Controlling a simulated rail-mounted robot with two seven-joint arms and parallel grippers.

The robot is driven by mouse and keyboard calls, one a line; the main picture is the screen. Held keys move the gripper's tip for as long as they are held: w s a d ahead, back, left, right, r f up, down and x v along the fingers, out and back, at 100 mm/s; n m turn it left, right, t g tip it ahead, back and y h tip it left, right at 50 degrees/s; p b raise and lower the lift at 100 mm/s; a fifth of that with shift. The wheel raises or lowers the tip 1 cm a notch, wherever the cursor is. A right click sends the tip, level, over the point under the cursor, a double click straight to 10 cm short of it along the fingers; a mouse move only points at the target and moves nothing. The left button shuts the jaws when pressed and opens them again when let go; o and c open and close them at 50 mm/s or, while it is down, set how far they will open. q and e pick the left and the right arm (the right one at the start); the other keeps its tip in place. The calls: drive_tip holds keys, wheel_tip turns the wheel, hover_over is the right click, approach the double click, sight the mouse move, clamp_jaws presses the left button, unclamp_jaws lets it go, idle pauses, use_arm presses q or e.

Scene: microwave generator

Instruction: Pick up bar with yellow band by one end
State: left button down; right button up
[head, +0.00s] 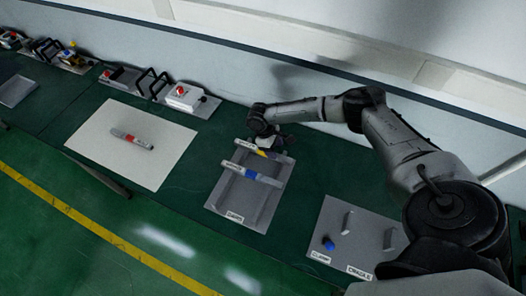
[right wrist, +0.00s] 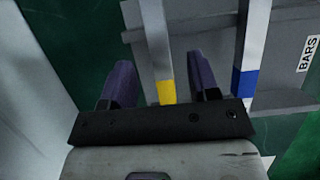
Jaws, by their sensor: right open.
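The bar with the yellow band (head: 246,145) is a light grey bar at the far end of the grey BARS tray (head: 262,217), lying across its raised rails. My right gripper (head: 272,148) is over its right end, near the yellow band. In the right wrist view the gripper (right wrist: 158,75) is open, with one purple finger on each side of the bar (right wrist: 154,35). The yellow band shows close to the gripper body. I cannot tell whether either finger touches the bar. My left gripper is not in view.
A bar with a blue band (head: 236,169) lies parallel on the same tray, just outside one finger in the right wrist view (right wrist: 252,45). A red-banded bar (head: 131,139) lies on a white mat (head: 95,135). A plate with a blue knob (head: 328,243) is at right. A wall stands behind.

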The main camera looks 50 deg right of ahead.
sight(280, 156)
drive_tip(key=shift+p+x, duration=0.5)
drive_tip(key=shift+x, duration=2.15)
drive_tip(key=shift+c, duration=0.4)
clamp_jaws()
drive_tip(key=shift+r, duration=0.1)
